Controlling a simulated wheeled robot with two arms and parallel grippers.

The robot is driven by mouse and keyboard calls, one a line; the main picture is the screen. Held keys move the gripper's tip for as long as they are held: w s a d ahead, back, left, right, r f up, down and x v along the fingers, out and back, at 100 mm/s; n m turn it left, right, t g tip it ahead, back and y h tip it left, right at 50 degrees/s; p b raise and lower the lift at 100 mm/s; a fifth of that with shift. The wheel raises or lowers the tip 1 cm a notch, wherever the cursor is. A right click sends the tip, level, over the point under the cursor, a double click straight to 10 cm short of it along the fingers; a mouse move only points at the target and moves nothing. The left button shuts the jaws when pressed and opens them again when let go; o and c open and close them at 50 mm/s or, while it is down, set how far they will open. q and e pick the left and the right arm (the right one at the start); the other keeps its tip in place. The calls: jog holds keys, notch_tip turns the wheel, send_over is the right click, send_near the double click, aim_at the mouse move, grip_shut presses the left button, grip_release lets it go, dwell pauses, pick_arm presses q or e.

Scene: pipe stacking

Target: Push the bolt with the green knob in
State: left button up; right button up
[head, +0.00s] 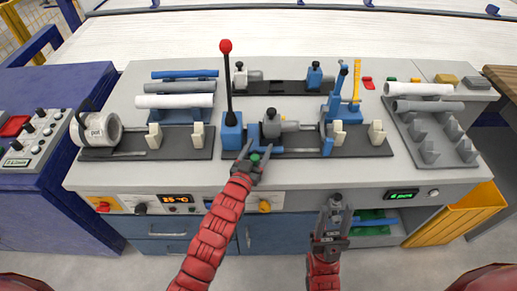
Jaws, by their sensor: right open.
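The green knob (255,158) shows as a small dark green spot at the front of the middle fixture, on the bench's near side. My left gripper (254,152) is right at it, with its dark fingers on either side of the knob. I cannot tell whether they touch it. The bolt itself is mostly hidden by the gripper and the blue block (253,135) behind it. My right gripper (335,203) is open and empty, in front of the bench's front edge, to the right of the knob.
A lever with a red ball (226,46) rises from a blue base (231,131) just left of the knob. A grey machine part (288,125) and white holders (377,133) stand to the right. Pipes (175,101) lie at the back left.

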pick_arm(q)
jog(key=shift+s, duration=0.1)
jog(key=b+v, duration=0.2)
jog(key=v, duration=1.5)
jog(key=shift+s, duration=0.2)
jog(key=shift+a, duration=0.1)
